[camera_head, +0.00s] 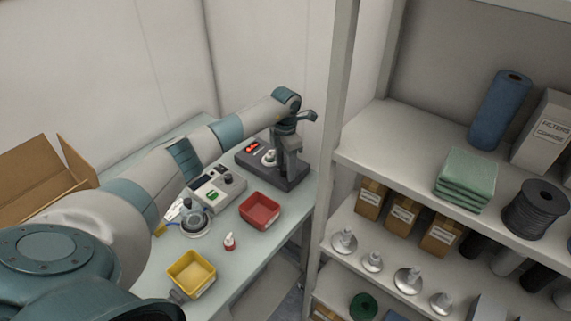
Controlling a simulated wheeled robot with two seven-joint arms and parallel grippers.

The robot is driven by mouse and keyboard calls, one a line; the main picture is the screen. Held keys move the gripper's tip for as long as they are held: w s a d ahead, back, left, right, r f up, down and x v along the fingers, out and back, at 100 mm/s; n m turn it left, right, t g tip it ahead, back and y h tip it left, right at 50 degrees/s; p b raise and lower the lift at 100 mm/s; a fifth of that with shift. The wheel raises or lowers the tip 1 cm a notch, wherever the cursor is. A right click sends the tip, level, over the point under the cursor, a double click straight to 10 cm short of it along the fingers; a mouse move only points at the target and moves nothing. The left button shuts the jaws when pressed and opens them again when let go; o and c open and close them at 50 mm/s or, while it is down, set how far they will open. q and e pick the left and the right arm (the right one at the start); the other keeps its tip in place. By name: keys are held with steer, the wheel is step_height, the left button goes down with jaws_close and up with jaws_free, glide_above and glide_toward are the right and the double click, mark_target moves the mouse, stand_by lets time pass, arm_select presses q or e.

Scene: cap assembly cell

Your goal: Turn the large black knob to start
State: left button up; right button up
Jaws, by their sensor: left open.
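My left arm reaches from the left across the table, and its hand hangs down at the dark machine (273,178) at the far right end. My left gripper (288,143) is open beside the machine's upright part; its fingertips are small and hard to separate from it. The machine has a red lit display (253,147) and a pale round part on its base. A grey control box (217,190) left of the machine carries a small dark knob (228,178) and a green button. I cannot make out for certain which knob is the large black one. My right gripper is out of view.
On the table (245,263) stand a red bin (260,211), a yellow bin (191,273), a small red-and-white bottle (230,241) and a round device (195,222). An open cardboard box (38,172) is at left. A loaded shelf rack (335,150) borders the table's right side.

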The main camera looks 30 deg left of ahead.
arm_select(q)
steer(key=c, duration=1)
steer(key=shift+c, duration=0.2)
